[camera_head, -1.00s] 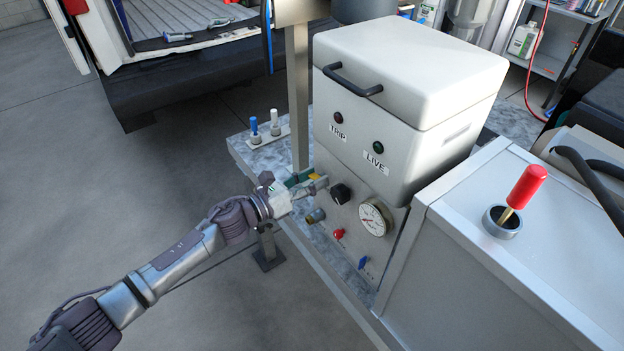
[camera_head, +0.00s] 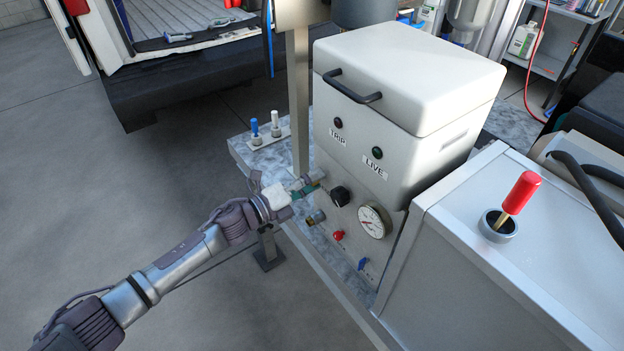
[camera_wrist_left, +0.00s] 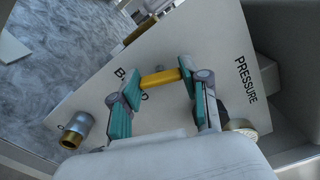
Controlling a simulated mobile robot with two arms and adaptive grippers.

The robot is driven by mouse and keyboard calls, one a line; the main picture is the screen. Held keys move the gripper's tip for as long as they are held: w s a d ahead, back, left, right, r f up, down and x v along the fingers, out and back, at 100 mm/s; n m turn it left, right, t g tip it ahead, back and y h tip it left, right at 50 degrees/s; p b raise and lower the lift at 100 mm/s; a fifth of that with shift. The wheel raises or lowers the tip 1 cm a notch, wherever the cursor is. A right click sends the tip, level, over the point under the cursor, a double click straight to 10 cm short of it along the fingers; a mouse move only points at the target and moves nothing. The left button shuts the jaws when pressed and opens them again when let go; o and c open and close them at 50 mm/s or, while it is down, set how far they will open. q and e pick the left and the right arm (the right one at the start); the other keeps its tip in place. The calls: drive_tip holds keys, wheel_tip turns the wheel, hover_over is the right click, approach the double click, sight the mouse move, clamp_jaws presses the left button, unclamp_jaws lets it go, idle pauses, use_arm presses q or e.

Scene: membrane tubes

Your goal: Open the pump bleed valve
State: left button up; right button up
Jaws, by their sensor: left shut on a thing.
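The pump panel (camera_head: 326,236) is the pale front below the white box. The bleed valve's yellow handle (camera_wrist_left: 160,78) shows in the left wrist view, over a partly covered label that starts with B. My left gripper (camera_head: 303,187) is at the upper left of the panel, left of the black knob (camera_head: 340,196). In the left wrist view its two teal-padded fingers (camera_wrist_left: 161,80) are shut on the yellow handle, one at each end. In the head view the gripper hides the handle. My right gripper is in neither view.
A pressure gauge (camera_head: 374,221), a red knob (camera_head: 338,235), a blue lever (camera_head: 362,264) and a brass-ended fitting (camera_head: 315,217) sit close by on the panel. A grey cabinet with a red-handled lever (camera_head: 521,194) stands right. Floor at left is clear.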

use_arm(q)
drive_tip(key=shift+f+n+p, duration=0.1)
drive_tip(key=shift+n+p, duration=0.3)
drive_tip(key=shift+n, duration=1.5)
drive_tip(key=o, duration=1.1)
drive_tip(key=shift+o, duration=0.2)
drive_tip(key=v, duration=1.2)
